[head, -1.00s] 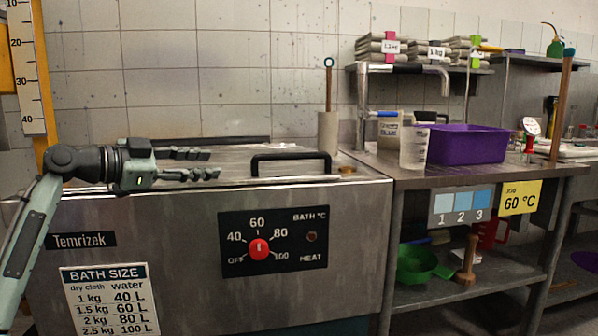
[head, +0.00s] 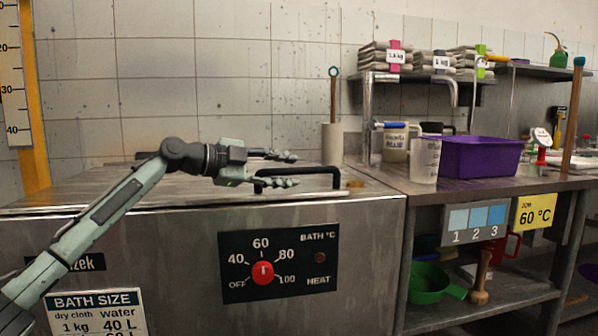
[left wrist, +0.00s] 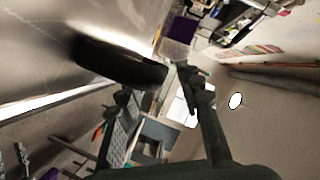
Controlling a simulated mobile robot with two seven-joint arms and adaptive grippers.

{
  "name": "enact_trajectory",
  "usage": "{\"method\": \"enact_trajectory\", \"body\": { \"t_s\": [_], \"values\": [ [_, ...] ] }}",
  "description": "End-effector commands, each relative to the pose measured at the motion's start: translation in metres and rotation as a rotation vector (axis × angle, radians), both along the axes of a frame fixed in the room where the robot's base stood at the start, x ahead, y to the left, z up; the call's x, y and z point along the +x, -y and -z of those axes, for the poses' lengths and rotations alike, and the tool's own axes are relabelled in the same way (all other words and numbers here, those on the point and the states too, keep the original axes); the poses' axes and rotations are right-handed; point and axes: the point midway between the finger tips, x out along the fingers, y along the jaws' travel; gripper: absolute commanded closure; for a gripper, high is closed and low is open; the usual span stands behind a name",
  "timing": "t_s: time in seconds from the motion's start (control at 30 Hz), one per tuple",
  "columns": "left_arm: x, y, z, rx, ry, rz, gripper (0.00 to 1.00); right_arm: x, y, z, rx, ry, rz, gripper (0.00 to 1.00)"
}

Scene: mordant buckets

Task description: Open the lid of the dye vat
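The dye vat (head: 170,250) is a steel box with a flat steel lid (head: 130,188), which lies shut. A black bar handle (head: 328,169) stands up near the lid's front edge. My left gripper (head: 291,170) reaches in from the left at the handle, fingers apart; one finger overlaps the bar in the head view. In the left wrist view the dark handle (left wrist: 115,62) lies close to the open fingers (left wrist: 158,88). I cannot tell whether they touch it. My right gripper is not in view.
The vat's front has a red knob (head: 262,273) on a black panel. A paper-coloured cylinder (head: 332,143) with a stick stands behind the lid. At right, a steel table (head: 470,190) holds jugs (head: 424,160) and a purple tub (head: 480,157).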

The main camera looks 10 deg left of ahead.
Motion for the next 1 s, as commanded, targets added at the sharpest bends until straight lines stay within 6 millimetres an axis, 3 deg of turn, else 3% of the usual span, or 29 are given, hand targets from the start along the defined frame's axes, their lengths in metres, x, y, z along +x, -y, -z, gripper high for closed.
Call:
{"method": "enact_trajectory", "body": {
  "t_s": [0.23,0.57,0.87,1.0],
  "values": [
    [0.017,0.024,0.006,-0.001,-0.001,0.001,0.64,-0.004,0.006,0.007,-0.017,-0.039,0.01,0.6],
    [0.02,0.028,0.008,-0.001,-0.001,0.0,0.64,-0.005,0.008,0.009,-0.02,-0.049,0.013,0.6],
    [0.02,0.028,0.007,-0.001,-0.001,0.0,1.0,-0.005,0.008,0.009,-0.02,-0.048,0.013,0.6],
    [0.02,0.027,0.007,-0.001,-0.001,0.0,1.0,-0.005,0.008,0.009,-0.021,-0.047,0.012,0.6]
  ]
}}
